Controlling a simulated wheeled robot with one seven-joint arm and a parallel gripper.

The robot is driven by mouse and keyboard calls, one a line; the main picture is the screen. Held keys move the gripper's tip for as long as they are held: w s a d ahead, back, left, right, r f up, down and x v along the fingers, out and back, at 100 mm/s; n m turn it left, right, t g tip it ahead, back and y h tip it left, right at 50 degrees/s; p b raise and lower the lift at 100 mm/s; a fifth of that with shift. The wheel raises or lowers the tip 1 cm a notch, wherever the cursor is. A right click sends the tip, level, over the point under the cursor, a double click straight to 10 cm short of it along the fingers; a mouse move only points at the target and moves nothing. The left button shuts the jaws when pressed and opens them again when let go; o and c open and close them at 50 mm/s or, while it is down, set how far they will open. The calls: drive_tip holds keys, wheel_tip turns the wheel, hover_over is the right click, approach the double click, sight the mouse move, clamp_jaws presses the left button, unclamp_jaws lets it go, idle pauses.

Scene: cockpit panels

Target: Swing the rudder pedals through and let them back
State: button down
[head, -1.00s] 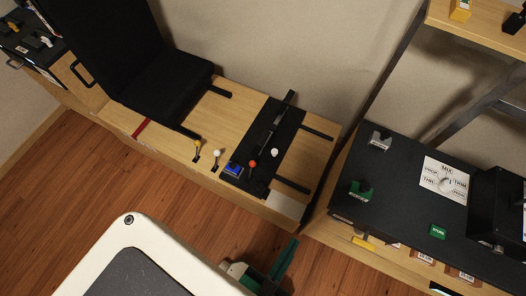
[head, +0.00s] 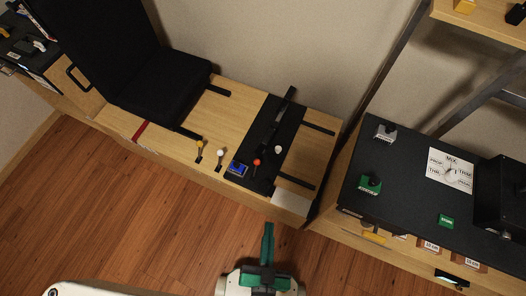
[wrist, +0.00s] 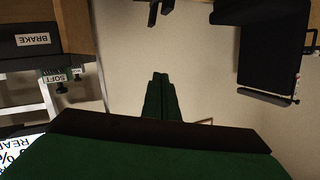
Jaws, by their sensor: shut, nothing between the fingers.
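No part is labelled as rudder pedals, so I cannot be sure which they are. A long dark bar (head: 279,113) lies on the black plate (head: 262,176) across the wooden bench, and may belong to them. Short black bars (head: 318,129) (head: 296,181) stick out on the bench to the right of that plate. My gripper (head: 268,227) has green fingers, shut and empty, over the floor in front of the bench, apart from everything. The fingers (wrist: 161,88) also show in the wrist view, with a bare wall behind them.
A black seat (head: 165,85) stands on the bench. Small levers with yellow (head: 199,144), white (head: 220,153) and red (head: 257,162) knobs stand near its front edge. A black-topped console (head: 400,205) is to the right. The wooden floor (head: 130,220) is clear at left.

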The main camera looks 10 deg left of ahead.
drive_tip(key=w+f+m+t, duration=0.1)
drive_tip(key=w+f+m, duration=0.8)
drive_tip(key=f, duration=0.7)
drive_tip(key=w+f+m+t+h, duration=0.1)
drive_tip(key=w+f+m, duration=0.4)
drive_tip(key=w, duration=0.4)
drive_tip(key=w+f+m+t+h, duration=0.1)
drive_tip(key=w+f+m, duration=0.4)
drive_tip(key=w, duration=0.3)
drive_tip(key=w+a+r, duration=0.1)
drive_tip(key=w+a, duration=0.2)
drive_tip(key=w, duration=0.8)
drive_tip(key=shift+w+a+m, duration=0.15)
drive_tip(key=shift+w+m, duration=0.1)
drive_tip(key=shift+m, duration=0.05)
drive_tip(key=shift+w, duration=0.1)
